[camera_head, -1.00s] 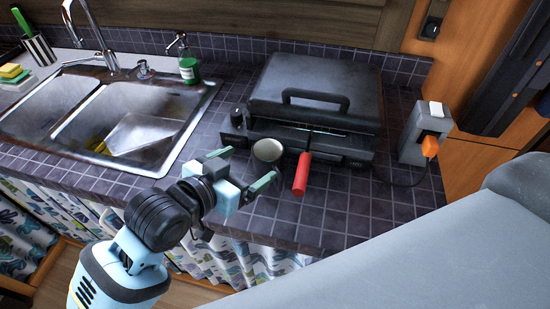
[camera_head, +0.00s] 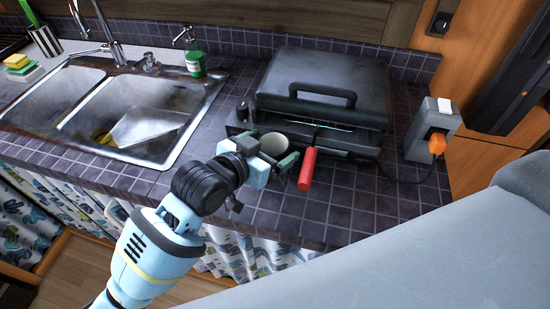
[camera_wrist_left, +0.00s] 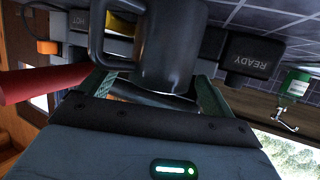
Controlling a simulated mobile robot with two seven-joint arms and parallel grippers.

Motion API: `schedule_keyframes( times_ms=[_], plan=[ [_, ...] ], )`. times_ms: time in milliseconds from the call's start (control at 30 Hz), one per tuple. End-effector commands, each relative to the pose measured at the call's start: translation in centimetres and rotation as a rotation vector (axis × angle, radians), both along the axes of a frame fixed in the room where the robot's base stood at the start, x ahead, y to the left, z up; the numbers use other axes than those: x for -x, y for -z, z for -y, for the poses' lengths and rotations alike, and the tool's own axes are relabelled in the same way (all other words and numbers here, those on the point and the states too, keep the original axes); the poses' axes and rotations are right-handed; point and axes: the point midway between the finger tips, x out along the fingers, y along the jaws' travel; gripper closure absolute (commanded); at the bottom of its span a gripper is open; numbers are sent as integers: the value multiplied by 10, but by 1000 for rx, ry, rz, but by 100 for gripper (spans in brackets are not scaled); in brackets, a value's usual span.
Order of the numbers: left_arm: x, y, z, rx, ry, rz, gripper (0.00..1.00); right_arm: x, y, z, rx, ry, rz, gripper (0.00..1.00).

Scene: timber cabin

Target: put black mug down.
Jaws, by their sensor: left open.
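The black mug (camera_head: 273,143), with a pale inside, is on the dark tiled counter in front of the black grill, its opening facing up. My left gripper (camera_head: 268,152) is open at the mug, with its fingers toward either side of it. In the left wrist view, the mug (camera_wrist_left: 168,50) with its handle fills the space ahead of the open green fingers (camera_wrist_left: 160,92). Whether either finger touches the mug cannot be told. My right gripper is not in view.
The black grill (camera_head: 325,88) stands behind the mug. A red handle (camera_head: 307,169) sticks out just right of it. A double sink (camera_head: 115,105) with a green soap bottle (camera_head: 195,63) is to the left. A grey box with an orange plug (camera_head: 437,143) is at right.

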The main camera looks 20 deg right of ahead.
Motion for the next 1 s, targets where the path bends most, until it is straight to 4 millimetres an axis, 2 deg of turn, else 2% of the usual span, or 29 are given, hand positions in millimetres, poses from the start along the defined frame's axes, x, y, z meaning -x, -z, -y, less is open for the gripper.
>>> schedule_keyframes(
  times_ms=[300, 767, 1000],
  plan=[
    [-3, 2, 4, 0, 0, 1, 11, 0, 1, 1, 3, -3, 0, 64],
    [-3, 1, 4, 2, 0, 1, 69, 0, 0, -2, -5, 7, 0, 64],
    [-3, 1, 4, 0, -1, 2, 69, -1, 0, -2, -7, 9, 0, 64]
  ],
)
